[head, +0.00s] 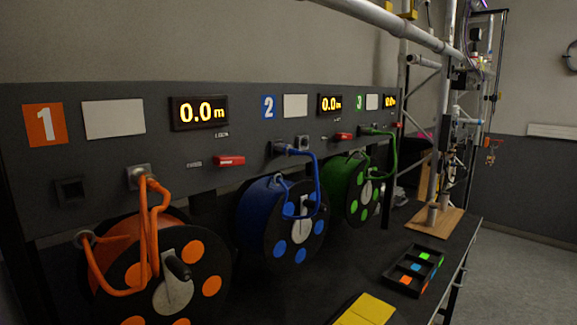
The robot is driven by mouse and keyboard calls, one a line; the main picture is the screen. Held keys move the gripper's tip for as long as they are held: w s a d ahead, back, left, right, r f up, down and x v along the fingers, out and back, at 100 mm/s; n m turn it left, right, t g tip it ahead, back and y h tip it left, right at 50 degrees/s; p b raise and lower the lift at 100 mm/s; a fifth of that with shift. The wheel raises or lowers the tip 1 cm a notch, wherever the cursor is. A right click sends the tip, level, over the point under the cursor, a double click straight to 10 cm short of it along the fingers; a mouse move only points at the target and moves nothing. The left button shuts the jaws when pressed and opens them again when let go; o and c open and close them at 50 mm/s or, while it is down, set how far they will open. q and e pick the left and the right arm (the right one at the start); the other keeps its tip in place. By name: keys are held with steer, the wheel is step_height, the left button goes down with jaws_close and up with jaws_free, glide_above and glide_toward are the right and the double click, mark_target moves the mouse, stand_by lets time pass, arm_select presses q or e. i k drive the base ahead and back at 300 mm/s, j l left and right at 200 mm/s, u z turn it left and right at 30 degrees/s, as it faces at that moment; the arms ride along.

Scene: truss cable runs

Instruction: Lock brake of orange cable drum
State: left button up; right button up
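The orange cable drum (205,250) stands at the lower left, below the orange number 1 sign (44,125). Its front is a black disc with orange spots and a grey hub with a dark crank handle (178,268). Orange cable (150,215) runs from the drum up to a socket (139,176) on the panel. A red lever (229,161) sits on the panel to the right of that socket, lying roughly level; its small label is too small to read. The drum's lower edge is cut off by the frame. Neither of my grippers is in view.
A blue drum (282,222) and a green drum (350,186) stand farther right along the dark bench. A black tray (398,279) with coloured squares and a yellow pad (364,311) lie on the bench front. A metal truss (437,110) rises behind.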

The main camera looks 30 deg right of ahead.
mark_target(224, 160)
steer(key=z, duration=0.7)
steer(key=l+z, duration=0.25)
steer(key=l, duration=0.35)
steer(key=i+l+z, duration=0.2)
steer(key=l, duration=0.4)
steer(key=k, duration=0.1)
